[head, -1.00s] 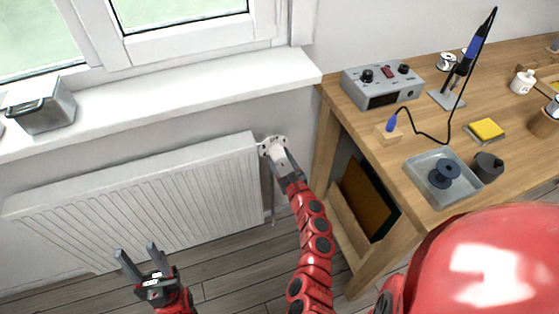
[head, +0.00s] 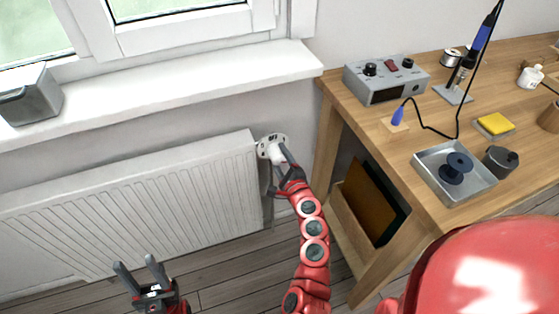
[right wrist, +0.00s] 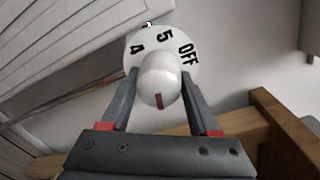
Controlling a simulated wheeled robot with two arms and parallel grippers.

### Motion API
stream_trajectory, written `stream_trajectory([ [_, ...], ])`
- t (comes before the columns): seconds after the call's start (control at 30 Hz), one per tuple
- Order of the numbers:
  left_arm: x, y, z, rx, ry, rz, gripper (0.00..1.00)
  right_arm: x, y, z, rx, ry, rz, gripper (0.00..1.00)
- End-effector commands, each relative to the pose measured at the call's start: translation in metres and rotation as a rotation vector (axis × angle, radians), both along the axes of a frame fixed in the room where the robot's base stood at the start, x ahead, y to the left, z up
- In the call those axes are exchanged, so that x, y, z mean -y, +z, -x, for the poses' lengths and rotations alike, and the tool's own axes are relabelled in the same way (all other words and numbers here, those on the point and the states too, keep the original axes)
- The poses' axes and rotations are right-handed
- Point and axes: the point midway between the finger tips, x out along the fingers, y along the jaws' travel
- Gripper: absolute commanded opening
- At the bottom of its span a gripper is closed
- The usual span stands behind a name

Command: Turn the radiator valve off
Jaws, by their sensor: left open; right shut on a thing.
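The radiator valve (head: 272,141) is a white knob with a pale dial plate at the upper right end of the white radiator (head: 150,205). In the right wrist view the round knob (right wrist: 158,72) bears a red mark on its near side, toward the bottom of the picture. The dial plate (right wrist: 182,68) behind it reads 4, 5 and OFF; its lower part is hidden. My right gripper (right wrist: 160,82) is shut on the knob, one finger on each side. My left gripper (head: 142,277) is open and empty, low in front of the radiator.
A window sill (head: 170,85) with a grey metal box (head: 30,95) runs above the radiator. Right of the valve stands a wooden workbench (head: 345,100) with a grey control unit (head: 385,78), a soldering iron (head: 470,55) and a metal tray (head: 480,188).

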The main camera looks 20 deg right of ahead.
Motion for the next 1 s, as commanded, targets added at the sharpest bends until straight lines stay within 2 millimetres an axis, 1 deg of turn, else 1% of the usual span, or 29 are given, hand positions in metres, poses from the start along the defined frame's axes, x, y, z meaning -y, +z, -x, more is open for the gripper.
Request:
stream_trajectory([
  [0.03, 0.0, -0.005, 0.0, 0.0, 0.0, 0.0, 0.5, -0.001, -0.002, 0.0, 0.003, 0.002, 0.046, 0.06],
  [0.4, 0.0, -0.022, 0.0, 0.0, 0.0, 0.0, 0.5, -0.002, 0.0, 0.0, 0.015, 0.004, 0.397, 0.06],
  [0.7, 0.0, -0.032, 0.0, 0.0, 0.0, 0.0, 0.5, -0.002, 0.0, 0.0, 0.024, 0.004, 0.683, 0.06],
  [1.0, 0.0, -0.037, 0.0, 0.0, 0.0, 0.0, 0.5, -0.003, 0.002, 0.0, 0.034, 0.005, 0.968, 0.06],
])
